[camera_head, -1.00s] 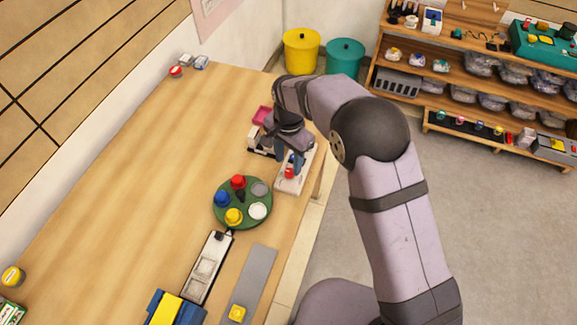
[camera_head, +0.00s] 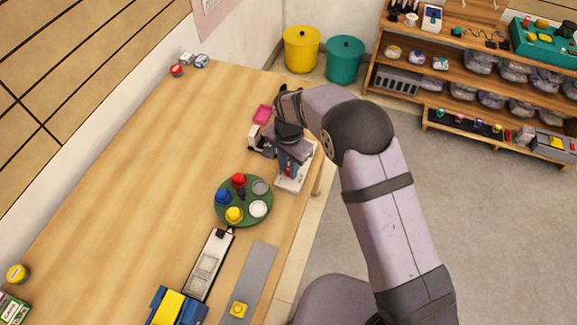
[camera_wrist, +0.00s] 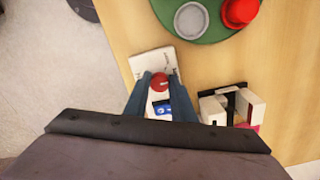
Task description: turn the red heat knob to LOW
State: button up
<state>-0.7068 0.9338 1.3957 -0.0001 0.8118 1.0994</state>
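The red heat knob (camera_wrist: 159,82) sits on a white panel (camera_wrist: 148,62), shown in the wrist view; small marks beside it are too small to read. The panel also shows in the head view (camera_head: 289,185), near the table's right edge. My gripper (camera_wrist: 161,80) points down with its two blue fingers on either side of the knob. The fingertips are very close to the knob; I cannot tell whether they press on it. In the head view my gripper (camera_head: 289,167) is low over the panel and partly hides the knob.
A green round tray (camera_head: 243,222) with red, blue and yellow pieces stands just nearer on the table. The table's left half is mostly clear.

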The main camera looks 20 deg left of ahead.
jog(key=shift+n, duration=0.4)
jog(key=n+b, duration=0.1)
jog(key=n, duration=0.2)
jog(key=shift+d+n, duration=0.1)
jog(key=shift+n, duration=0.2)
jog(key=shift+r+n+b, duration=0.1)
jog(key=shift+n+b, duration=0.45)
jog(key=shift+n, duration=1.75)
jog(key=o, duration=1.1)
jog(key=shift+d, duration=0.1)
jog(key=shift+c, duration=0.2)
jog(key=shift+r+b, duration=1.1)
jog(key=shift+r, duration=2.55)
